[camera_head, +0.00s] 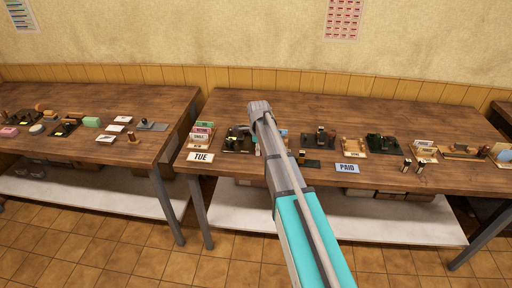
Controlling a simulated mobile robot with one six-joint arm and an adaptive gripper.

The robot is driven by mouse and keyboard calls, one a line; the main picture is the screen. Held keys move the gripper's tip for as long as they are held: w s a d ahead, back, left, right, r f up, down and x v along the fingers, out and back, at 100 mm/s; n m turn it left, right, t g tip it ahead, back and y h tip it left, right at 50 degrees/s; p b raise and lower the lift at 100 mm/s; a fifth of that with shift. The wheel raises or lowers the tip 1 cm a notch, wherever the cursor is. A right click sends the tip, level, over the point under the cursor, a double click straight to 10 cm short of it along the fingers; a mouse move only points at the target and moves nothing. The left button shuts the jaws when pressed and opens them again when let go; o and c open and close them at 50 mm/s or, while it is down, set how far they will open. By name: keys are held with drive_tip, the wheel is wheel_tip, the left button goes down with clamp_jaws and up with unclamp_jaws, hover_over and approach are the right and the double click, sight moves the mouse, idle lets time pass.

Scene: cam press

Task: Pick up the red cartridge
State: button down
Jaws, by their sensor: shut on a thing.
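My arm reaches up from the bottom centre over the middle table in the head view. My gripper (242,128) shows only as a small dark shape left of my wrist, above a dark press-like device (237,145). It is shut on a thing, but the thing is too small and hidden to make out. I cannot pick out the red cartridge for sure. My wrist and forearm hide part of the table behind them.
The middle table (300,105) holds a TUE card (200,157), a PAID card (347,168), dark devices (383,143) and small wooden stamps (406,164). A left table (90,98) carries more stamps and pads. The back strip of the middle table is clear.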

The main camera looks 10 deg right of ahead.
drive_tip(key=s+r+p, duration=0.6)
drive_tip(key=s+r, duration=0.1)
drive_tip(key=s, duration=0.4)
drive_tip(key=shift+s+d, duration=0.35)
drive_tip(key=shift+s, duration=0.05)
drive_tip(key=shift+r, duration=0.1)
